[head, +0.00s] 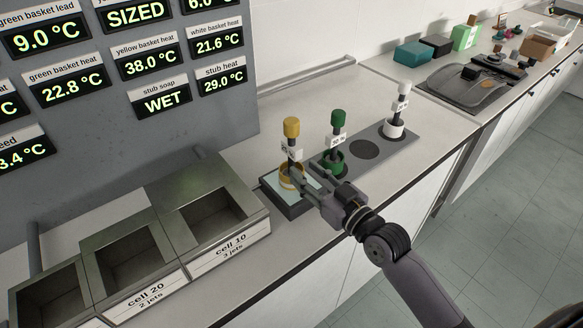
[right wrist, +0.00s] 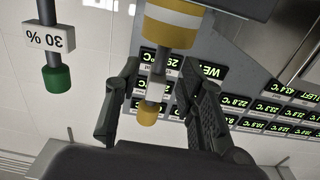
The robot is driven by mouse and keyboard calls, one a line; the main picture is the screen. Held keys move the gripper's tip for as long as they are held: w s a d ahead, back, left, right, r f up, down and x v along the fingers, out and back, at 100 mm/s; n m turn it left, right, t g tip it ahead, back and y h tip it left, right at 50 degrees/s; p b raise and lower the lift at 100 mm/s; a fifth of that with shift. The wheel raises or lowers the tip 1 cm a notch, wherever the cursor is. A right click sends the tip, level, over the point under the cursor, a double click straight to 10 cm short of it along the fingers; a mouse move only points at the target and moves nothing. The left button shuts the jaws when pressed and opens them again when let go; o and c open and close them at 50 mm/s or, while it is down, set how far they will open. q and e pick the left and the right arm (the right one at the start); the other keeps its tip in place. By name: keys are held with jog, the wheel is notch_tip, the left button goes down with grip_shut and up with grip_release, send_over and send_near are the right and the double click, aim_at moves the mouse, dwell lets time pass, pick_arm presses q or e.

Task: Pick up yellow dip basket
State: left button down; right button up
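The yellow dip basket has a yellow knob (head: 291,127), a dark stem with a white tag, and a yellow-banded cup. It stands upright on the pale square at the left end of the grey rack (head: 372,168). My right gripper (head: 298,180) is low at its stem and partly covers the cup. In the right wrist view, turned upside down, the yellow basket (right wrist: 170,24) shows between my two spread fingers, with clear gaps at both sides. The fingers look open; contact is not visible. My left gripper is out of view.
A green basket (head: 338,118) stands close to the right of the yellow one, near my gripper. A white basket (head: 403,88) stands at the rack's far end, past an empty round spot. Steel cells (head: 215,205) lie to the left, below a display panel (head: 110,130).

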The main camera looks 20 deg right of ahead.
aim_at(294, 162)
jog(key=shift+w+a, duration=0.2)
jog(key=shift+w, duration=0.35)
jog(key=shift+w+a+r+p, duration=0.1)
jog(key=shift+w+a+p, duration=0.05)
jog(key=shift+w+p, duration=0.2)
jog(key=p+x, duration=0.1)
jog(key=x, duration=0.2)
jog(key=shift+w+a, duration=0.35)
jog(key=shift+w, duration=0.3)
jog(key=shift+s, duration=0.1)
jog(key=shift+c, duration=0.5)
grip_shut()
